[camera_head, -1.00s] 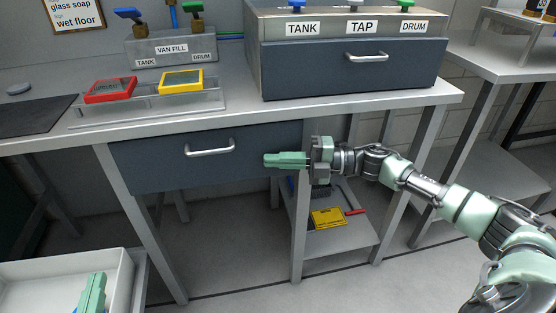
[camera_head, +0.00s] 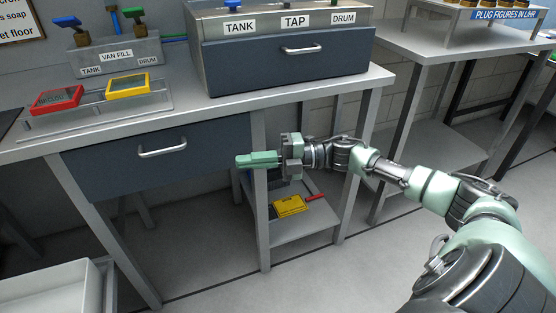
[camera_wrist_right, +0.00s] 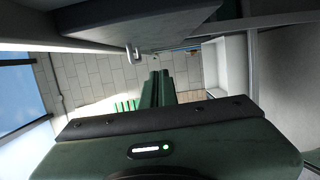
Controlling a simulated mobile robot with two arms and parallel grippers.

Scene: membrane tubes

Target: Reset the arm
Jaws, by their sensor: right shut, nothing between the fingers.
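My right arm reaches in from the right in the head view, and its green right gripper (camera_head: 257,160) points left in front of the bench's dark drawer. Its fingers are together with nothing between them. In the right wrist view the two closed fingers (camera_wrist_right: 158,88) stick out ahead, below the underside of a dark panel with a small metal handle (camera_wrist_right: 133,54). My left gripper is out of the head view now.
The bench drawer (camera_head: 90,173) is shut, with a bar handle. A lower shelf (camera_head: 300,225) holds a yellow item (camera_head: 288,206). Red (camera_head: 55,100) and yellow (camera_head: 128,86) devices sit on the benchtop. A white tray (camera_head: 45,290) is at lower left. The floor at front is clear.

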